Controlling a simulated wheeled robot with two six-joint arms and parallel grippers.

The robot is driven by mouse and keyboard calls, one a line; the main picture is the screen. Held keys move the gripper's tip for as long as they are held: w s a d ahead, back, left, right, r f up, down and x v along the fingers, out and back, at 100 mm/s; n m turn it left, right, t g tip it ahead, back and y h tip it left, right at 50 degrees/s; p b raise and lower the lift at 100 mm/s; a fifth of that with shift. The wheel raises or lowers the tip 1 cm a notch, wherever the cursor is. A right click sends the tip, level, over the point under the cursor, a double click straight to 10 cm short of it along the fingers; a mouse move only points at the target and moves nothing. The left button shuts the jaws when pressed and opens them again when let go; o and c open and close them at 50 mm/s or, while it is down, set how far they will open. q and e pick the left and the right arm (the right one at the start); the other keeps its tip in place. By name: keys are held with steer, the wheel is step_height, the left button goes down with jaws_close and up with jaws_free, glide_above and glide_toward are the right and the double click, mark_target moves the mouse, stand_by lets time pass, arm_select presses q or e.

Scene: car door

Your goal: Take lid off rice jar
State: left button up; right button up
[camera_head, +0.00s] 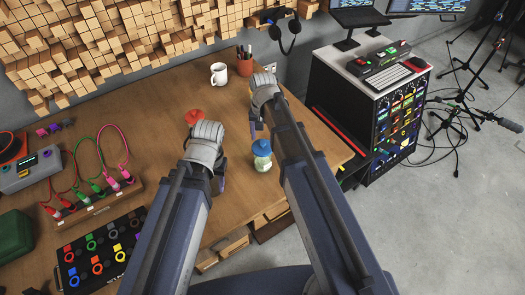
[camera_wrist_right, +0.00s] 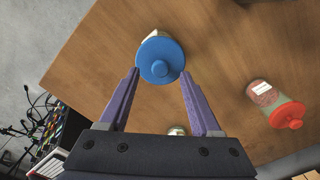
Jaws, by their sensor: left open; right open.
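A jar with a blue lid (camera_head: 261,148) stands upright on the wooden table near its front right edge; its contents look pale. In the right wrist view its blue lid (camera_wrist_right: 161,60) is on, just past and between my fingertips, with no visible contact. A second jar with a red lid (camera_wrist_right: 289,116) has a label and reddish contents; its red lid (camera_head: 194,117) shows behind my left gripper. I cannot read which is rice. My right gripper (camera_head: 256,127) is open and empty above the blue-lidded jar's far side. My left gripper (camera_head: 220,180) is open, left of that jar.
A white mug (camera_head: 219,74) and a red-brown pen cup (camera_head: 245,63) stand at the back. A cable board (camera_head: 95,203) and a black knob panel (camera_head: 98,250) fill the left. A cabinet (camera_head: 372,95) stands right of the table. Bare wood surrounds the blue-lidded jar.

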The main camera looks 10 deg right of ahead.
mark_target(262, 146)
step_height(262, 146, down, 3)
steer(key=shift+r+b, duration=0.1)
steer(key=shift+b, duration=0.8)
arm_select(q)
step_height(262, 146, down, 3)
steer(key=shift+r, duration=0.15)
arm_select(e)
steer(key=shift+r, duration=0.1)
steer(key=shift+c, duration=0.4)
jaws_close()
